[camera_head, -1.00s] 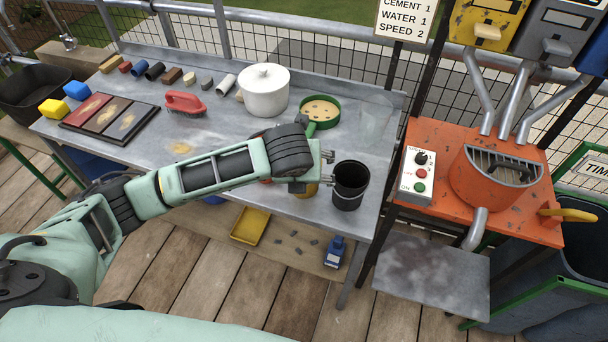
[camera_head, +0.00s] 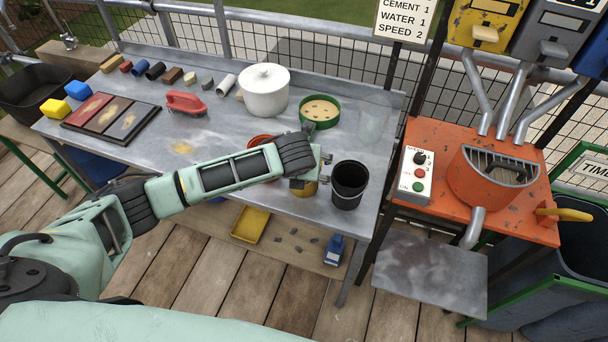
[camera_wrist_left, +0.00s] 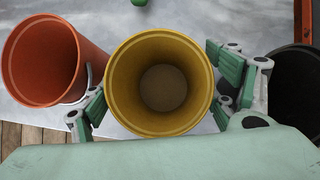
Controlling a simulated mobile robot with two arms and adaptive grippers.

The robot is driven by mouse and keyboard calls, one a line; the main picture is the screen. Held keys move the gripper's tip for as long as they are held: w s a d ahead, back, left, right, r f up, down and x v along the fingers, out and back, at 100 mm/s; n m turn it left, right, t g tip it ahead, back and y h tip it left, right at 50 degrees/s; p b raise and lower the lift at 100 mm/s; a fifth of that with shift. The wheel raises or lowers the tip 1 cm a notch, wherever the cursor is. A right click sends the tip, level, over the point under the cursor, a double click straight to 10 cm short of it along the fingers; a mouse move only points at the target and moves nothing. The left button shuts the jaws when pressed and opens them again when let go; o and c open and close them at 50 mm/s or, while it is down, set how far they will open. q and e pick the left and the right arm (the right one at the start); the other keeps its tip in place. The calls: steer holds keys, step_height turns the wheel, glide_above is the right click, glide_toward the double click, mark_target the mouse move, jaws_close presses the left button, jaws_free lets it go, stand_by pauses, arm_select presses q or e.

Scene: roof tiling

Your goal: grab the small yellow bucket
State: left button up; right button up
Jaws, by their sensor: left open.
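The small yellow bucket (camera_wrist_left: 161,84) sits in the middle of the left wrist view, its open mouth facing the camera. My left gripper (camera_wrist_left: 160,93) is open, with one finger on each side of the bucket. The left finger is close to the bucket's lower left side and the right finger close to its right side; I cannot tell if either touches. In the head view the gripper (camera_head: 311,170) is over the front edge area of the metal table, and only a bit of the yellow bucket (camera_head: 305,189) shows below it. My right gripper is not in view.
An orange bucket (camera_wrist_left: 45,62) stands left of the yellow one, and a black bucket (camera_head: 349,186) stands right. The metal table (camera_head: 215,130) also holds a white pot (camera_head: 264,92) and a green round sieve (camera_head: 319,112). The orange mixer stand (camera_head: 440,200) is at the right.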

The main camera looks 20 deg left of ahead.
arm_select(q)
steer(key=shift+c, duration=0.3)
steer(key=c, duration=0.9)
steer(key=shift+r, duration=0.15)
